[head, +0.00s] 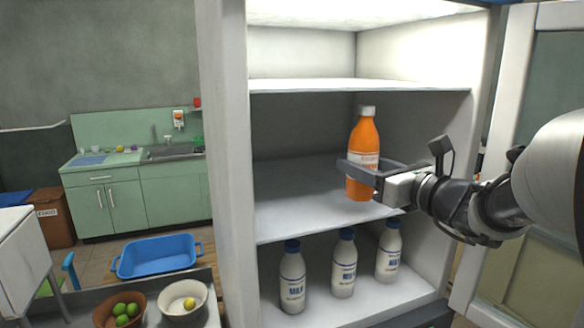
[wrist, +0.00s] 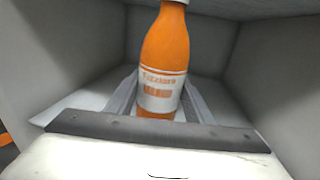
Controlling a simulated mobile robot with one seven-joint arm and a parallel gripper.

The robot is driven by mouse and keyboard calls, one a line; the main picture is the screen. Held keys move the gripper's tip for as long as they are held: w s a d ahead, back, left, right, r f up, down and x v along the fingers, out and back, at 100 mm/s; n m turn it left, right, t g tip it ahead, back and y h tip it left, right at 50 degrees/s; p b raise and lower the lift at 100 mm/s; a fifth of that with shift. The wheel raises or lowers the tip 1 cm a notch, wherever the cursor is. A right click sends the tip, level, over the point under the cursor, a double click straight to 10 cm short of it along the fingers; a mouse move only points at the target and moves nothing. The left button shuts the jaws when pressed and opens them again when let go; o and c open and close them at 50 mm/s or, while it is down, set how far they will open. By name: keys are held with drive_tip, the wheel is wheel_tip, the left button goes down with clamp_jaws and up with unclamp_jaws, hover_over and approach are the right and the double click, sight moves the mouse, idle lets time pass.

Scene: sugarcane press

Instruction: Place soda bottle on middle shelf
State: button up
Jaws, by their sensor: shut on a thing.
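An orange soda bottle (head: 364,140) with a white cap and white label is upright inside the open fridge, at the level of the middle shelf (head: 285,215). My gripper (head: 360,170) is shut on the bottle around its label. The bottle's base shows just over the shelf's front part; I cannot tell whether it touches the shelf. In the wrist view the bottle (wrist: 163,60) stands between the two fingers (wrist: 155,100), with its lower end hidden behind the gripper body. The rest of the middle shelf is empty.
Several white milk bottles with blue caps (head: 343,265) stand on the shelf below. The upper shelf (head: 350,85) is just above the bottle's cap. The fridge's left wall (head: 226,170) and open door (head: 525,190) flank the opening.

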drive_tip(key=f+x, duration=0.1)
drive_tip(key=x, duration=0.4)
drive_tip(key=p+x, duration=0.1)
drive_tip(key=x, duration=0.3)
drive_tip(key=f+x, duration=0.1)
drive_tip(key=x, duration=0.4)
drive_tip(key=shift+w+a+f+p, duration=0.15)
drive_tip(key=shift+w+f+p, duration=0.15)
drive_tip(key=shift+f, duration=0.4)
drive_tip(key=shift+f, duration=0.1)
drive_tip(key=o, duration=1.5)
drive_tip(key=shift+s, duration=0.1)
drive_tip(key=b+v, duration=0.1)
drive_tip(key=v, duration=1.1)
